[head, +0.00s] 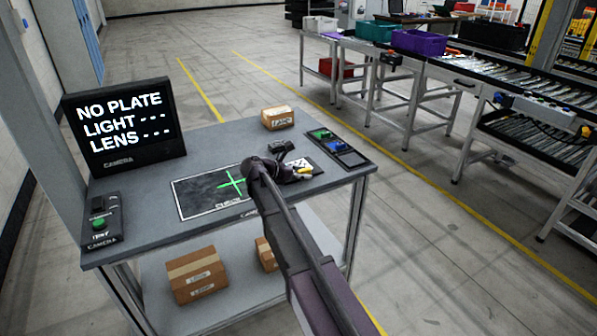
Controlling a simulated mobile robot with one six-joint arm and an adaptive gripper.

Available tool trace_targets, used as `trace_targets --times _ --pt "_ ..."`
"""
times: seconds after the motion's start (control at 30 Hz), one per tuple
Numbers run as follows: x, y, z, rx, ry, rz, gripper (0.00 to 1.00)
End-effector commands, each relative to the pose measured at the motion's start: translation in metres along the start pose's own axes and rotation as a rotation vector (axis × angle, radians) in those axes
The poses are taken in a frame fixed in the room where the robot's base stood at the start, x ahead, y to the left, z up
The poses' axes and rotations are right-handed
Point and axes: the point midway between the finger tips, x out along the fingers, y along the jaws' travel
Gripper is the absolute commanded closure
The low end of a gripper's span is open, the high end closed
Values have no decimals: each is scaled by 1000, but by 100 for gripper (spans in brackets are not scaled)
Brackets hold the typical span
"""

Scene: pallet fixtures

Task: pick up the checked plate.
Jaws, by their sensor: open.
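The checked plate (297,163), white with dark marks, lies on the grey table to the right of the black mat with a green cross. It is small in the head view and partly hidden by my gripper. My gripper (301,174) is at the plate's near side, low over the table. It is open, but its fingers are small and dark here. I cannot tell whether they touch the plate or stand around it.
The black mat (195,196) lies left of my arm. A black tray (352,158) holds green and blue pieces on the right. A dark device (282,147) stands behind the plate, and a cardboard box (277,118) at the back. A screen (125,128) reads "NO PLATE".

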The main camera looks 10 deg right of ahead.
Motion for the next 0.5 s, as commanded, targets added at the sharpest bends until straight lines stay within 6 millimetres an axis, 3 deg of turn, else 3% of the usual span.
trace_targets --times 0.13,0.3,0.37,0.5 --pt "0 0 0 0 0 0 34" --pt "0 0 0 0 0 0 85" --pt "0 0 0 0 0 0 100" --pt "0 0 0 1 -1 0 100"
